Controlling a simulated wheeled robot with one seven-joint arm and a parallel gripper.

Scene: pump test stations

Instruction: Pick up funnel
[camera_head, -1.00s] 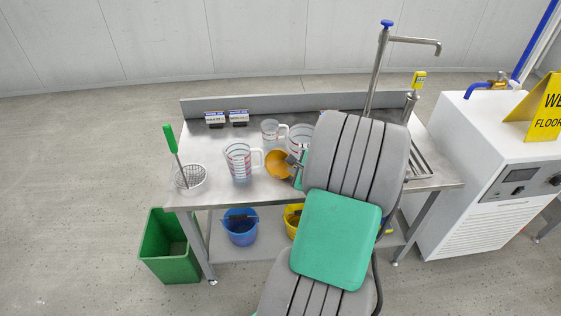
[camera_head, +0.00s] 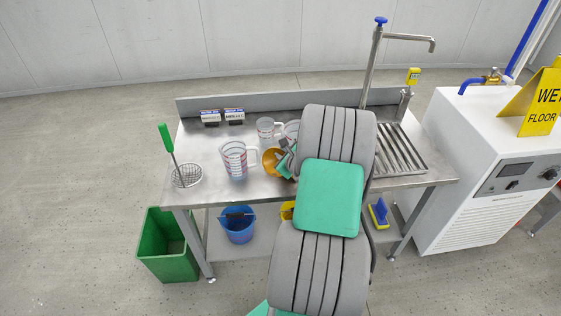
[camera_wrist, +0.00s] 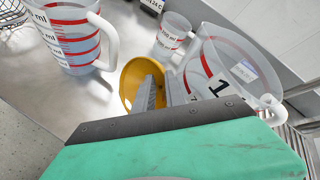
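The funnel (camera_head: 271,160) is orange-yellow and round, on the steel table beside the measuring jugs. In the wrist view the funnel (camera_wrist: 131,80) lies just beyond my fingers, which cover part of its right side. My gripper (camera_head: 285,160) is at the funnel's right side in the head view, partly hidden by my arm. In the wrist view the two grey fingers of my gripper (camera_wrist: 161,80) point at the funnel and overlap its rim. Whether they touch it, or how wide they are apart, is unclear.
Clear jugs stand close by: a large one (camera_head: 233,160) left, a small one (camera_head: 266,128) behind, and another (camera_wrist: 238,80) right of my fingers. A wire skimmer (camera_head: 187,176) with a green handle is at the table's left. A tap (camera_head: 374,60) rises at the back right.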

